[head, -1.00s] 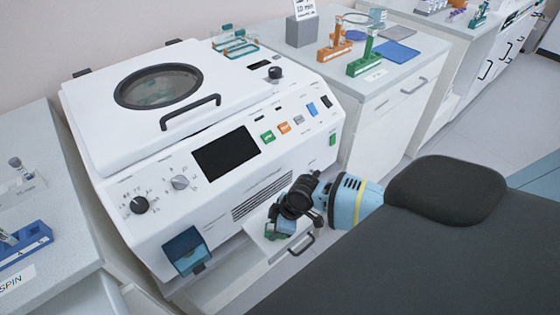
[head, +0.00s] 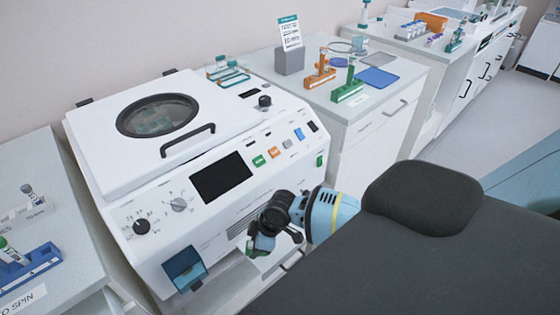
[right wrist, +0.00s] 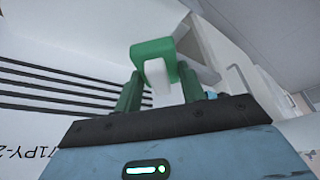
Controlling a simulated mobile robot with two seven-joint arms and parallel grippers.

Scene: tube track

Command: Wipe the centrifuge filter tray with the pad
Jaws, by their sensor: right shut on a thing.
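The white centrifuge (head: 95,150) stands in the middle left of the head view, its round-windowed lid down. A pale tray with a handle (head: 291,262) juts from low on its front, largely hidden behind my right gripper. My right gripper (head: 262,245) is beside the centrifuge's front, shut on a green pad. In the right wrist view, the green pad (right wrist: 152,50) with a white part below it sits between the fingers (right wrist: 160,92). I cannot tell whether the pad touches the tray. My left gripper is not in view.
Dark vent slots (right wrist: 55,80) on a white panel run close to the gripper in the right wrist view. A blue see-through bin (head: 185,270) is on the centrifuge's lower front. Counters with green (head: 348,92) and orange (head: 320,78) tube racks stand at the right.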

